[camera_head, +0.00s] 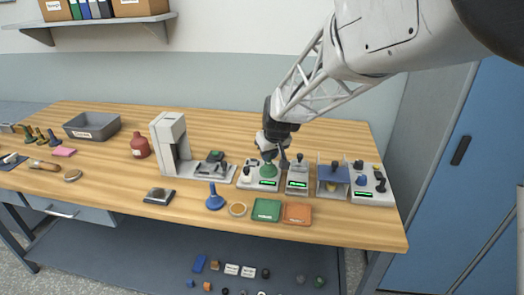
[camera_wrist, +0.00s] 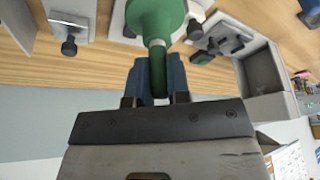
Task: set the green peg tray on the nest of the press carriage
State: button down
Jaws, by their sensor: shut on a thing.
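The green peg tray (camera_head: 268,171), a round-based piece with an upright stem, is in my gripper (camera_head: 270,152). In the wrist view my gripper (camera_wrist: 159,72) is shut on the green stem, and the wide green base (camera_wrist: 155,14) lies beyond the fingertips. In the head view it is over or on a white unit with a green display (camera_head: 268,184); I cannot tell whether it touches. The grey press (camera_head: 170,130) stands to the left. Its carriage (camera_head: 212,163), with dark fittings, sits on the base rail to the right of the column. The nest's details are too small to tell.
More units (camera_head: 297,184) stand to the right, one with a blue plate (camera_head: 333,174). In front are a blue stemmed piece (camera_head: 215,201), a wooden ring (camera_head: 237,210), a flat green square (camera_head: 266,210) and an orange one (camera_head: 297,213). A red bottle (camera_head: 140,146) stands left of the press.

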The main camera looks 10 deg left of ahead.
jog(key=w+d+r+m+t+h, duration=0.1)
jog(key=w+d+m, duration=0.2)
jog(key=w+d, duration=0.55)
jog(key=w+d+r+m+h, duration=0.1)
jog(key=w+d+r+m, duration=0.1)
jog(key=w+d, duration=0.65)
jog(key=s+a+f+n, duration=0.1)
jog(key=s+a, duration=0.2)
jog(key=a, duration=1.1)
jog(key=s+a+f+n+y, duration=0.1)
jog(key=s+a, duration=0.3)
jog(key=a, duration=0.9)
jog(key=s+a+f+n+y, duration=0.1)
jog(key=s+a+f+n, duration=0.2)
jog(key=a, duration=1.1)
jog(key=shift+s+a+g, duration=0.2)
jog(key=shift+a+g, duration=0.15)
jog(key=shift+g, duration=0.05)
jog(key=shift+f, duration=1.2)
jog(key=shift+f, duration=0.9)
